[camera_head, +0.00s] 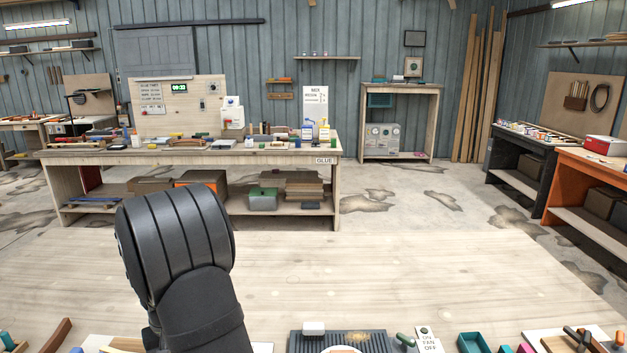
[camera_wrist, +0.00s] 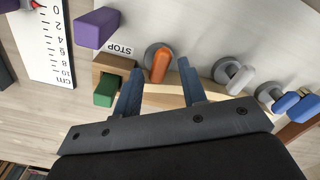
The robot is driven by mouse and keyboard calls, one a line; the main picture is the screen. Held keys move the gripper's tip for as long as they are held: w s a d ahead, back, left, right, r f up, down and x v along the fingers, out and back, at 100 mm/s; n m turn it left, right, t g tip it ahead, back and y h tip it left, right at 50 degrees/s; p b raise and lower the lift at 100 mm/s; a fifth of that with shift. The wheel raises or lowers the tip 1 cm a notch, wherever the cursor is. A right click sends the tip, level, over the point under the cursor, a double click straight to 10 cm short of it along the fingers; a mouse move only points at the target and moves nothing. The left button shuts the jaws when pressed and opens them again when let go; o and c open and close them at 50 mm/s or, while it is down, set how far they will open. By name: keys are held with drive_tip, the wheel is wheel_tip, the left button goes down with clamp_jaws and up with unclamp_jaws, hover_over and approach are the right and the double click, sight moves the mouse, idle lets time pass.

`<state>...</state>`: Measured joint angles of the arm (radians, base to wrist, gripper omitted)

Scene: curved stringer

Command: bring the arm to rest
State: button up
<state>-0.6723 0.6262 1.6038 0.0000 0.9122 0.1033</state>
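My gripper (camera_wrist: 160,82) shows in the wrist view, its two dark blue fingers spread apart with nothing held between them. Just beyond the fingertips, an orange handle (camera_wrist: 160,65) on a round grey base lies on a pale board. A green block (camera_wrist: 106,90) is just left of the left finger. In the head view my black arm rises at the lower left of centre; my gripper does not show there. I cannot tell how far the fingertips are above the board.
The wrist view shows a purple block (camera_wrist: 96,28), a STOP label (camera_wrist: 120,48), a cm scale (camera_wrist: 50,40), a grey-handled piece (camera_wrist: 238,78) and blue-handled pieces (camera_wrist: 300,105). In the head view, the wooden tabletop (camera_head: 400,270) is clear beyond the ribbed dark tray (camera_head: 370,341).

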drive_tip(key=shift+f+m, duration=0.3)
drive_tip(key=shift+m, duration=0.4)
drive_tip(key=shift+n, duration=0.5)
wheel_tip(320, 180, up, 16)
drive_tip(key=m, duration=0.4)
drive_tip(key=shift+r, duration=0.25)
